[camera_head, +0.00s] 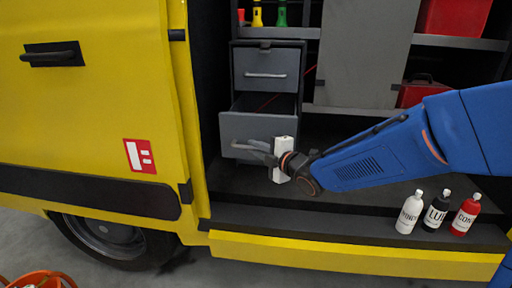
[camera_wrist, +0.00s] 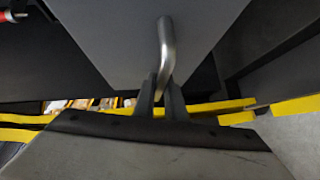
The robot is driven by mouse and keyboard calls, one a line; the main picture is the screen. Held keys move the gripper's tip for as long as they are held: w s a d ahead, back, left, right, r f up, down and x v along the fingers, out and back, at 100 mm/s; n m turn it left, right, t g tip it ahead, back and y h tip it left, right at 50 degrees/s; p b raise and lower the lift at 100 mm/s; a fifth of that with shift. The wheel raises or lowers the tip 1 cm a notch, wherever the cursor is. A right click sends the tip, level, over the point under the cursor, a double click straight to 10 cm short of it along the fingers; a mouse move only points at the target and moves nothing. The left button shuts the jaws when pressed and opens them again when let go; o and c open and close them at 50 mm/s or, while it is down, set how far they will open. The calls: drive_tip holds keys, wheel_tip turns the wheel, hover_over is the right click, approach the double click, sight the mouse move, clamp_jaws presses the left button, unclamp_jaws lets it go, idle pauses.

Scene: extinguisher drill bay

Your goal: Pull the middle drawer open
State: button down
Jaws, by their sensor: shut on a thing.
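A grey drawer (camera_head: 240,126) in the cabinet stands pulled out, below a closed drawer (camera_head: 262,62). Its front panel (camera_wrist: 105,40) fills the upper part of the wrist view. Its metal bar handle (camera_wrist: 166,40) shows there, with its lower end between the fingers. My gripper (camera_wrist: 160,95) is shut on this handle. In the head view my gripper (camera_head: 266,152) is at the front of the open drawer, and the fingertips are partly hidden. I cannot tell whether another drawer lies below.
White, black and red bottles (camera_head: 437,212) stand on the vehicle's sill at right. A grey panel (camera_head: 362,55) stands right of the cabinet. A yellow door (camera_head: 90,100) is at left. Red containers (camera_head: 455,17) sit on the right shelves.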

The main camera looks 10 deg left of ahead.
drive_tip(key=c, duration=1.8)
unclamp_jaws()
drive_tip(key=shift+d, duration=0.1)
drive_tip(key=v, duration=1.7)
drive_tip(key=shift+s, duration=0.15)
